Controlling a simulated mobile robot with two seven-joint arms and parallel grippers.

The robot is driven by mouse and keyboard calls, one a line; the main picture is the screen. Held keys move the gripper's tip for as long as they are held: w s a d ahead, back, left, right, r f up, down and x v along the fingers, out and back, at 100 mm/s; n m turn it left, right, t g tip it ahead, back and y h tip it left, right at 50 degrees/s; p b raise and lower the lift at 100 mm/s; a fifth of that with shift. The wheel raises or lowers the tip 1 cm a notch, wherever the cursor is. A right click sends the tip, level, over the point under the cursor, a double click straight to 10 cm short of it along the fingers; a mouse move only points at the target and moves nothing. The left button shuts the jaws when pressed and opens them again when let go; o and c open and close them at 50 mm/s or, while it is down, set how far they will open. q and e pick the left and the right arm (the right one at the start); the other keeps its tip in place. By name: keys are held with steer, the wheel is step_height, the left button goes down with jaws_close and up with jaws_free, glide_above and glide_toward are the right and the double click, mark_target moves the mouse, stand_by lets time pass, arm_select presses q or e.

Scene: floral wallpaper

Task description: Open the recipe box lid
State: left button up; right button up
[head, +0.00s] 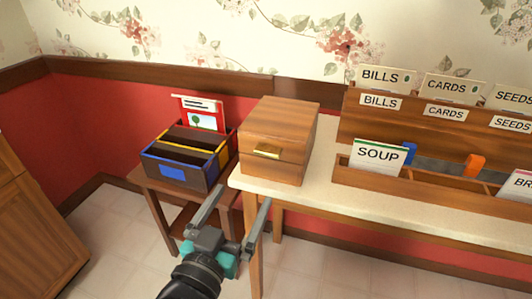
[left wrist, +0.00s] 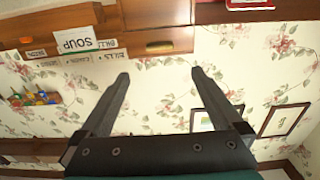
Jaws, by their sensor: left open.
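The wooden recipe box (head: 275,125) stands on the left end of the pale counter (head: 325,190) in the head view. Its lid (head: 280,113) is down, and a brass latch plate (head: 267,152) shows on its front. My left gripper (head: 244,195) is open and empty, in front of and below the box, apart from it. In the left wrist view, which looks upside down, the box (left wrist: 155,28) and its brass plate (left wrist: 160,46) lie beyond the open fingers (left wrist: 160,73). My right gripper is in neither view.
A dark divided box (head: 180,172) with a picture card sits on a lower side table left of the recipe box. A wooden rack with a SOUP card (head: 378,157) stands to the right. Above the floor (head: 130,225) at front left is free room.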

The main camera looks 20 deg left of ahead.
mark_target(266, 155)
arm_select(q)
steer(key=w+b, duration=0.1)
steer(key=w, duration=0.5)
steer(key=w+b, duration=0.1)
steer(key=w, duration=0.5)
steer(key=shift+w+d+f, duration=0.1)
steer(key=shift+w+d, duration=0.1)
steer(key=shift+w, duration=1.1)
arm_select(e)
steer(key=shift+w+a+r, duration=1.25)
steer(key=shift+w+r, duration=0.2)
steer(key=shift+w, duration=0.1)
arm_select(q)
jaws_close()
